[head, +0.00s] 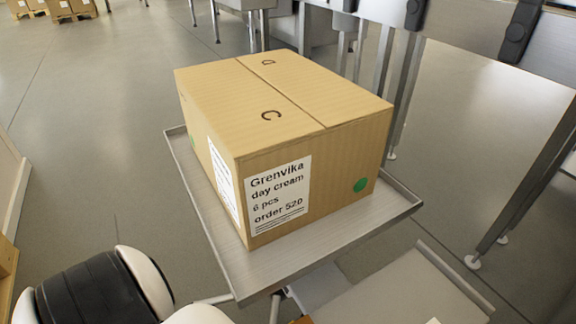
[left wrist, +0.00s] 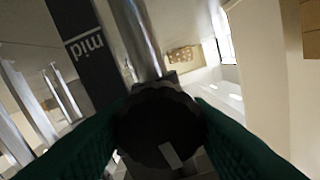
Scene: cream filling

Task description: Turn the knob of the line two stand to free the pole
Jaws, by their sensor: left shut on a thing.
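In the left wrist view a dark round knob (left wrist: 150,122) with a scalloped edge fills the lower middle. A pale bar mark (left wrist: 171,156) shows on its face. My left gripper (left wrist: 162,110) has its green fingers on both sides of the knob and is shut on it. A shiny metal pole (left wrist: 136,38) rises behind the knob. A black strip (left wrist: 82,40) beside it bears the word "mid". The number of the stand is not readable. The knob and stand are not seen in the head view. My right gripper is in neither view.
In the head view a closed cardboard box (head: 285,120) labelled day cream stands on a metal tray (head: 300,270). Metal legs and frames (head: 380,85) stand behind it to the right. Open grey floor (head: 90,130) lies to the left.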

